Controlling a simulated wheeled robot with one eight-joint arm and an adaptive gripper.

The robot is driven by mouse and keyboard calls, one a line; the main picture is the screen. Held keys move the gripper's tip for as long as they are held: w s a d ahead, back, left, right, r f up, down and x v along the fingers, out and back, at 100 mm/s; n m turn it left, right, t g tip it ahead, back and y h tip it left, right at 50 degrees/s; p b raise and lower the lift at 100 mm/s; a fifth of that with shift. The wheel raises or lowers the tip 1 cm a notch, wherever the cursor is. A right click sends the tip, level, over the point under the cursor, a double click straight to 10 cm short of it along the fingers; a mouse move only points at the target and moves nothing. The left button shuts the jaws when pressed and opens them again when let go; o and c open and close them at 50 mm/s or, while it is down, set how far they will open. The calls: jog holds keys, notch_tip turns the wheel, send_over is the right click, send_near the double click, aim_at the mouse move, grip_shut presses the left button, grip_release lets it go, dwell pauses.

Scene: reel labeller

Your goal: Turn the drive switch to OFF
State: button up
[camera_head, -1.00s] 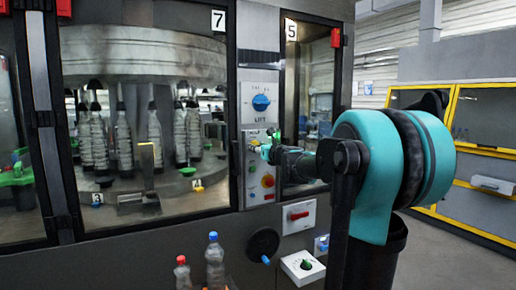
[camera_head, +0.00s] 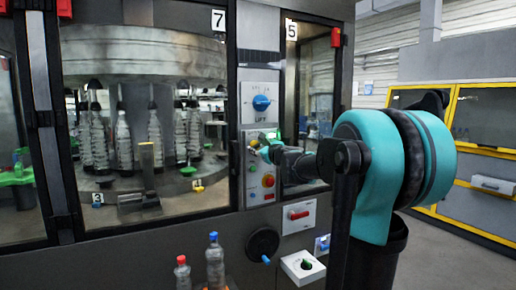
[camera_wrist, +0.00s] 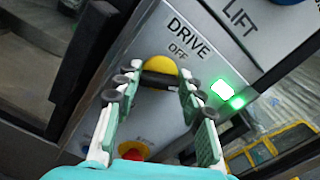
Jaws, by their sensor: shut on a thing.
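The drive switch is a yellow round knob (camera_wrist: 160,67) on a grey panel, under the label DRIVE with OFF printed just above it. My gripper (camera_wrist: 157,80) has one finger on each side of the knob and is shut on it. The fingers and a dark bar in front hide part of the knob, so I cannot tell exactly where it points. In the head view my gripper (camera_head: 266,148) reaches the panel from the right, and a bit of the yellow knob (camera_head: 254,142) shows at its tip.
A green lamp (camera_wrist: 222,90) glows right of the switch. A red button on yellow (camera_head: 268,181) sits below, and the blue LIFT knob (camera_head: 261,103) above. A red-handled switch (camera_head: 299,214), a black handwheel (camera_head: 263,243) and bottles (camera_head: 214,262) are lower down.

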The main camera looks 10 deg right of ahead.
jog(key=n, duration=0.6)
jog(key=shift+a+f, duration=0.1)
jog(key=n, duration=0.6)
jog(key=shift+f+n, duration=0.1)
jog(key=shift+n, duration=0.2)
dwell(0.3)
jog(key=o, duration=0.9)
jog(key=v, duration=1.2)
